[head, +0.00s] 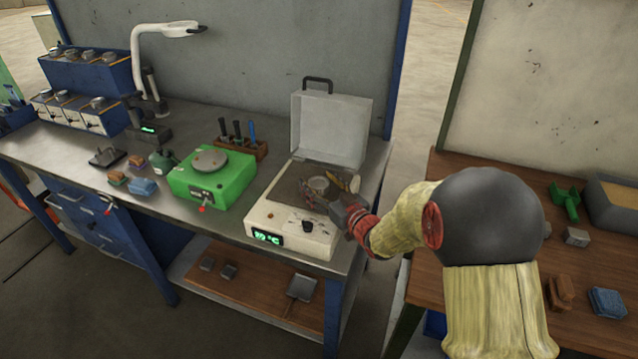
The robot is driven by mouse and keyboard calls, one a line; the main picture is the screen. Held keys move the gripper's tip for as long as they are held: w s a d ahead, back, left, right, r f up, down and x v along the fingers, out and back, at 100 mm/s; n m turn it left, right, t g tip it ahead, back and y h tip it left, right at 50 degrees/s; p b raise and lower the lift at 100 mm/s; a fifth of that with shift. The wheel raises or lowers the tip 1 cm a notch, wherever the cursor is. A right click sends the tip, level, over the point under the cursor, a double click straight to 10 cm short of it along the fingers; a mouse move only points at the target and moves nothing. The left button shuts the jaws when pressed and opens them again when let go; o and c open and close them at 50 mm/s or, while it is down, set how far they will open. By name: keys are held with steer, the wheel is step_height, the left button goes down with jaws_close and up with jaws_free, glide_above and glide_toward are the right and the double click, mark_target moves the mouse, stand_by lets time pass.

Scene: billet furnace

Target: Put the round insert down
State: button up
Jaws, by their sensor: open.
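My gripper (335,200) is at the white device with a hinged lid (285,222), over its dark top plate. The device's clear grey lid (330,128) stands open, and its front display glows green. A small round metallic piece (318,184), which looks like the round insert, is on or just above the dark plate, right by my fingertips. My gripper is open. The fingers partly cover the plate, and I cannot tell whether they touch the round piece.
A green device with a round plate (205,180) stands to the left, with a wooden tool rack (240,146) behind it. Small coloured blocks (142,187) lie further left. A wooden table (590,335) with blocks and a green scoop (566,200) is at right.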

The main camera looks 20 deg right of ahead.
steer(key=f+p+v, duration=0.1)
steer(key=p+v, duration=0.2)
steer(key=v, duration=0.9)
steer(key=s+d+r+m+g+h, duration=0.1)
steer(key=s+d+r+g+h, duration=0.15)
steer(key=r, duration=0.25)
steer(key=s+d+r+m+g+h, duration=0.1)
steer(key=s+r+g+h, duration=0.1)
steer(key=r+h, duration=0.2)
steer(key=s+a+r+g, duration=0.1)
steer(key=s+a+g, duration=0.2)
steer(key=s, duration=0.8)
steer(key=s+a+r+m+g+y, duration=0.1)
steer(key=s+a+g, duration=0.2)
steer(key=s, duration=0.9)
steer(key=shift+s+a+r, duration=0.15)
steer(key=shift+a+r, duration=0.05)
steer(key=shift+a, duration=0.7)
steer(key=shift+r+g+y, duration=0.1)
steer(key=shift+g+y, duration=0.15)
steer(key=shift+c, duration=0.5)
